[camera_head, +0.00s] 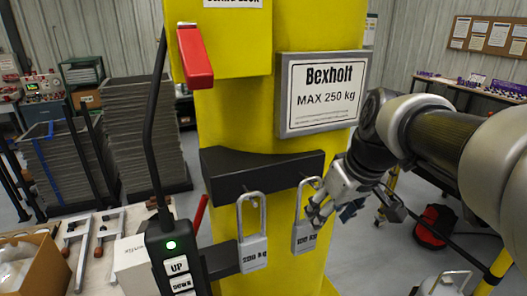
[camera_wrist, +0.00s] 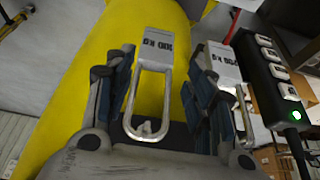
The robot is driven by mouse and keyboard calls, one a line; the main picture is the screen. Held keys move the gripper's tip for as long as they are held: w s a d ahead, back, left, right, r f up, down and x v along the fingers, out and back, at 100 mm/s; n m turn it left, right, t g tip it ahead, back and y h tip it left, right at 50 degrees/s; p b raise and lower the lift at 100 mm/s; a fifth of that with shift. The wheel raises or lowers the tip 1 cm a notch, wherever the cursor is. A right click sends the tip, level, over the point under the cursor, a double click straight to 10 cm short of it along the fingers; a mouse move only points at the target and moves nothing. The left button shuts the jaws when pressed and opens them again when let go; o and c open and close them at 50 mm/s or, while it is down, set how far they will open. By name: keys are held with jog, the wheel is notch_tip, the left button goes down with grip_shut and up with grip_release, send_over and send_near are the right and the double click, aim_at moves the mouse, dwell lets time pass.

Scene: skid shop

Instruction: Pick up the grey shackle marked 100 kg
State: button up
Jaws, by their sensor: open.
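The grey shackle marked 100 kg (camera_head: 304,237) hangs by its loop from the black bracket on the yellow column. In the wrist view this shackle (camera_wrist: 167,45) appears upside down, its loop between the two fingers. My gripper (camera_head: 322,205) is at the right side of this shackle in the head view. In the wrist view my gripper (camera_wrist: 158,80) is open, with a finger on each side of the loop and visible gaps. A second grey shackle (camera_head: 252,253), its label seeming to read 200 kg, hangs to the left. It also shows beside the right finger in the wrist view (camera_wrist: 220,62).
The black bracket (camera_head: 262,172) holds both shackles, below a Bexholt MAX 250 kg sign (camera_head: 322,93). A black pendant control (camera_head: 178,255) with a green light hangs at left, near a table with tools. A red lever (camera_head: 195,55) juts out above.

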aim_at(307, 241)
jog(key=shift+o, duration=0.6)
jog(key=shift+w+d, duration=0.15)
jog(key=shift+w, duration=0.25)
jog(key=o, duration=0.5)
jog(key=b+x, duration=0.1)
jog(key=x, duration=0.9)
jog(key=shift+w+a+f, duration=0.1)
jog(key=shift+a+f, duration=0.1)
jog(key=shift+f, duration=0.15)
jog(key=shift+c, duration=0.2)
jog(key=shift+x, duration=3.15)
